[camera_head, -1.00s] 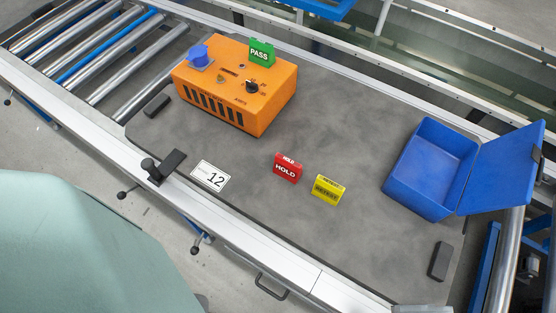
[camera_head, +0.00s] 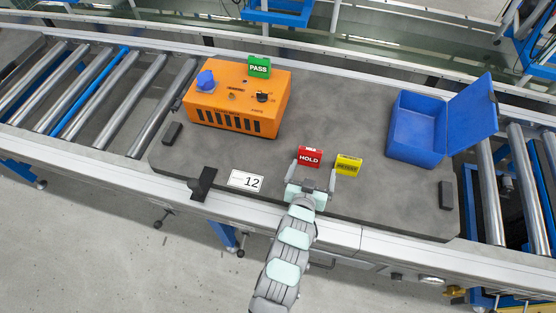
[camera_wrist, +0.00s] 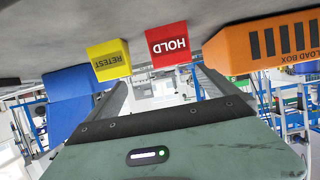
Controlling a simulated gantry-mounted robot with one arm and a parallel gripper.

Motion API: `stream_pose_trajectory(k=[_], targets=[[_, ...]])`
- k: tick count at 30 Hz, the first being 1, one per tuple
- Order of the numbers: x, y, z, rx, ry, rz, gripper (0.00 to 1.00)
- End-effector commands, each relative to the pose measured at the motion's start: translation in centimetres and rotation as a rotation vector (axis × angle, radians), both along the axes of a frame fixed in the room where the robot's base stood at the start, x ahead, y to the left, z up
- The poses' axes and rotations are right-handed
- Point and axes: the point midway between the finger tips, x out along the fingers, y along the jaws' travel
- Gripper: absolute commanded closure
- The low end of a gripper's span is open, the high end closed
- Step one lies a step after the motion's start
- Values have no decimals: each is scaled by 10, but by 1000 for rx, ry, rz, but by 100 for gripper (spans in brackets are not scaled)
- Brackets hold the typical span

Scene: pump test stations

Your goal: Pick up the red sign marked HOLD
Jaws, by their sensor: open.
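The red sign marked HOLD (camera_head: 310,157) stands on the grey mat, left of the yellow sign (camera_head: 348,165). My gripper (camera_head: 313,177) is open and empty in the head view, just on the near side of the red sign, with its fingers pointing toward it. In the wrist view, which looks upside down, the red sign (camera_wrist: 168,45) appears between and beyond the two fingers. The yellow sign, marked RETEST, also shows there (camera_wrist: 109,60). I cannot tell from these views whether a finger touches the red sign.
An orange box (camera_head: 238,97) with a green PASS sign (camera_head: 259,67) on it stands at the left. An open blue bin (camera_head: 417,133) stands at the right. A white card marked 12 (camera_head: 245,180) lies near the front edge. The grey mat (camera_head: 345,112) has free room behind the signs.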

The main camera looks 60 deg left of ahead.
Motion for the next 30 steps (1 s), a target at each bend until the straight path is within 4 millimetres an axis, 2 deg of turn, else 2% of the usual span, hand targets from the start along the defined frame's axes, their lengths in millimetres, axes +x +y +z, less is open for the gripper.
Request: stream_pose_trajectory(k=[5, 15, 23, 30], targets=[[-6, 10, -7, -28, 37, 27, 2], [26, 36, -25, -25, 35, 26, 2], [37, 46, -31, -25, 34, 25, 2], [57, 68, -45, -26, 35, 25, 2]])
